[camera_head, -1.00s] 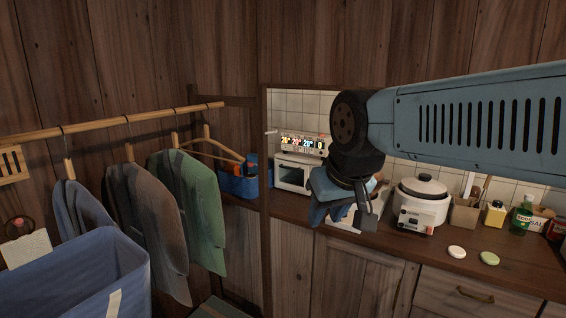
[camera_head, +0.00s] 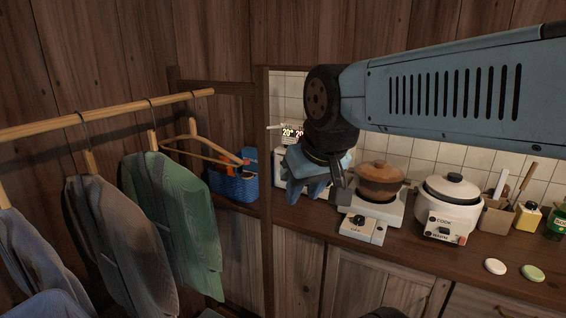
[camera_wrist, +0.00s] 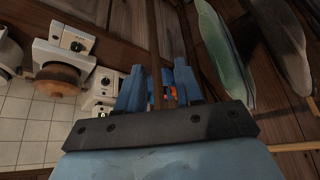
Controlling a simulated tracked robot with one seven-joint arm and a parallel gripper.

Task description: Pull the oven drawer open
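The white oven (camera_head: 279,168) stands on the counter, mostly hidden behind my gripper in the head view. In the wrist view a white box with knobs, which looks like the oven (camera_wrist: 101,90), is just left of the fingers and partly covered. My gripper (camera_head: 312,188) is in the air in front of the oven, pointing down. In the wrist view its two blue fingers (camera_wrist: 160,82) are spread apart with nothing held between them.
A brown pot (camera_head: 379,180) on a white burner (camera_head: 361,229) and a rice cooker (camera_head: 447,215) stand right of the gripper. Jackets (camera_head: 175,215) hang from a rail (camera_head: 105,113) at left.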

